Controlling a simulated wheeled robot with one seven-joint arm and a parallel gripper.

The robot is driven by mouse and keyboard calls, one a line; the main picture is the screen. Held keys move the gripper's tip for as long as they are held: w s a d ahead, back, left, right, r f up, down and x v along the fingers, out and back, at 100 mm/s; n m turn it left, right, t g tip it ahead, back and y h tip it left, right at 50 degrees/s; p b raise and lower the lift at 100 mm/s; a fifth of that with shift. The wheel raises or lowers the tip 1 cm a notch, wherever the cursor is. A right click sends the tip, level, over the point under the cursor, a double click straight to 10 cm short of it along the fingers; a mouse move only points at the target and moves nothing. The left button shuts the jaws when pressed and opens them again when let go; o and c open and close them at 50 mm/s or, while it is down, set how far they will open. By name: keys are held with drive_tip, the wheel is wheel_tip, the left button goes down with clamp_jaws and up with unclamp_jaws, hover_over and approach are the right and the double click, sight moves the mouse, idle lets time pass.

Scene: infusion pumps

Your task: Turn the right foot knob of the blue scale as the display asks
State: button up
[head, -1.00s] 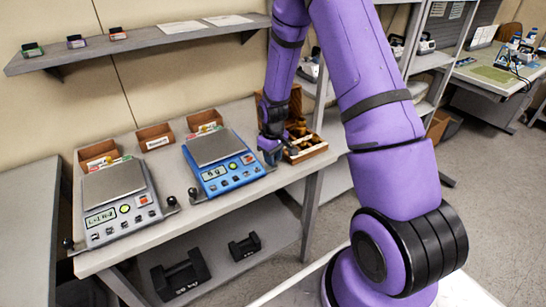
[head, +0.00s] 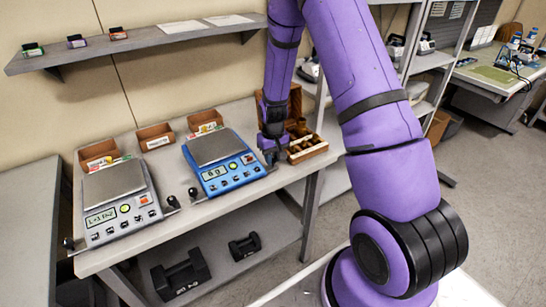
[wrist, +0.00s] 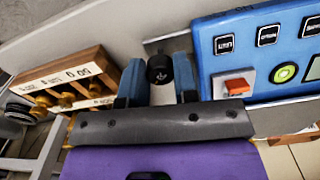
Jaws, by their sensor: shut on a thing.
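The blue scale (head: 228,180) stands on the bench with a bare metal pan (head: 212,148). Its small lit display (head: 214,172) shows a short reading that I cannot read surely. The black right foot knob (wrist: 160,69) sits on a metal tab beside the panel. My gripper (wrist: 158,82) has one finger on each side of this knob and is shut on it. In the head view my gripper (head: 270,152) is at the scale's right front corner and hides the knob.
A grey scale (head: 122,212) stands to the left. A wooden weight box (head: 308,150) with brass weights is close to the right of my gripper. Small card boxes (head: 155,137) stand behind the scales.

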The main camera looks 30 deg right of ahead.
drive_tip(key=o, duration=0.9)
drive_tip(key=shift+o, duration=0.2)
drive_tip(key=shift+r, duration=0.1)
wheel_tip(320, 180, up, 11)
drive_tip(key=shift+f, duration=0.2)
drive_tip(key=shift+r, duration=0.1)
wheel_tip(320, 180, up, 10)
drive_tip(key=t, duration=0.1)
hover_over(273, 158)
drive_tip(key=s+a, duration=0.3)
drive_tip(key=s+a+r+t, duration=0.3)
drive_tip(key=s+a+r, duration=0.1)
drive_tip(key=s+r, duration=1.05)
drive_tip(key=s+a+r+n+t, duration=0.1)
drive_tip(key=s+a+r, duration=0.1)
drive_tip(key=s, duration=0.9)
drive_tip(key=shift+v, duration=0.9)
